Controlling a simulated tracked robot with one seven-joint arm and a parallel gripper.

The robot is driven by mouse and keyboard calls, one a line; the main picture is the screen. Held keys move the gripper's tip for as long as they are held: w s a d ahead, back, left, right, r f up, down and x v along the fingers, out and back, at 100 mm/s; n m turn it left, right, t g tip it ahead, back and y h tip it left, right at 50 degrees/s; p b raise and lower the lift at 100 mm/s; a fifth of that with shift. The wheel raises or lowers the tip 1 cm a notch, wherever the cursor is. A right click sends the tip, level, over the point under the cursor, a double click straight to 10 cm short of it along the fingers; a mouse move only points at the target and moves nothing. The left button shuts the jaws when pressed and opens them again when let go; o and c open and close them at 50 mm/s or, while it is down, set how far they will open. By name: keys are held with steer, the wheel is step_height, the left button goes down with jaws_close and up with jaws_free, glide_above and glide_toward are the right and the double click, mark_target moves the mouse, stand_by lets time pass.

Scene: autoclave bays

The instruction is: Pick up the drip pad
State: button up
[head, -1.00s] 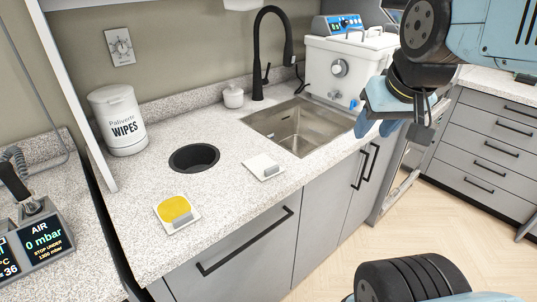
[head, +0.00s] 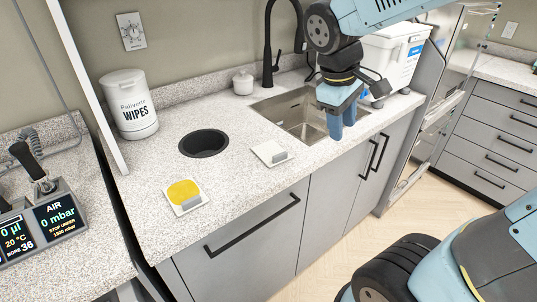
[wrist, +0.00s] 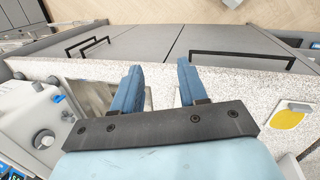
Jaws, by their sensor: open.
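Two small flat square pads with grey grip tabs lie on the speckled counter. One has a yellow round patch (head: 183,193) and lies near the front edge at left; it also shows at the right of the wrist view (wrist: 287,118). The other is plain white (head: 267,152), lies left of the sink, and I cannot make it out in the wrist view. Which one the task calls the drip pad is not marked.
A round black hole (head: 204,143) is in the counter behind the pads. A wipes tub (head: 130,105), small white jar (head: 243,82), black tap (head: 268,50) and sink (head: 290,112) stand further back. A white bath unit (head: 395,55) is at right. Counter around the pads is clear.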

steer(key=w+a+f+n+h, duration=0.2)
steer(key=a+f+n+h, duration=0.1)
steer(key=a+n, duration=0.15)
steer(key=w+a+f+n+h, duration=0.2)
steer(key=w+a+f+n, duration=0.15)
steer(key=a, duration=0.25)
steer(key=n+t+h, duration=0.4)
steer(key=n+t, duration=0.1)
steer(key=n, duration=0.3)
glide_toward(282, 154)
steer(key=x, duration=0.4)
steer(key=shift+s+d+r, duration=0.1)
steer(key=shift+r, duration=0.05)
steer(key=shift+x, duration=2.6)
jaws_close()
